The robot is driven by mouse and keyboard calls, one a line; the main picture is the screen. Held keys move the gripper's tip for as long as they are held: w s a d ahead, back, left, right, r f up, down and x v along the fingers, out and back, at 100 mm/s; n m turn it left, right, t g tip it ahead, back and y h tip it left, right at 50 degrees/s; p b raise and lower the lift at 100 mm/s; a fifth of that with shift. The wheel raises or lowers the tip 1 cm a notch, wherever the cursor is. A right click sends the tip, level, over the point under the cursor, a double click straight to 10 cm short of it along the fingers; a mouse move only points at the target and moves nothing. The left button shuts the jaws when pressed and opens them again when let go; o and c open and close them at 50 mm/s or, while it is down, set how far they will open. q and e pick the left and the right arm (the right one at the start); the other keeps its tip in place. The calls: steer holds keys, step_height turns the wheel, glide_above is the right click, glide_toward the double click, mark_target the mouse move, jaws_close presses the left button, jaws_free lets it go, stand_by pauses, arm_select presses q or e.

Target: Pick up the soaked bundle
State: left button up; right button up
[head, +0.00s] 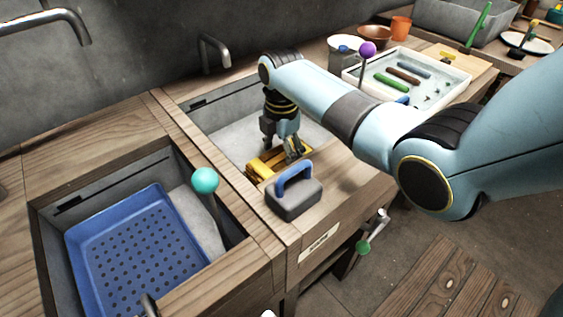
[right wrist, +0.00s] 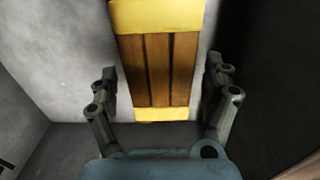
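The soaked bundle (head: 263,166) looks like brown strips with yellow bands, lying in the right-hand sink near its front wall. In the right wrist view the bundle (right wrist: 160,70) runs lengthwise between the fingers, with a yellow band at each end. My right gripper (head: 288,155) points down over the bundle in the sink and hides part of it. In the right wrist view my right gripper (right wrist: 163,105) is open, one finger on each side of the bundle, with no clear contact. My left gripper does not show.
A grey block with a blue handle (head: 294,191) stands on the counter just in front of the sink. The left sink holds a blue perforated tray (head: 135,250); a teal ball (head: 205,180) tops a post beside it. A white tray (head: 440,92) lies behind my right arm.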

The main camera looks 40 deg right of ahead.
steer(key=c, duration=1.3)
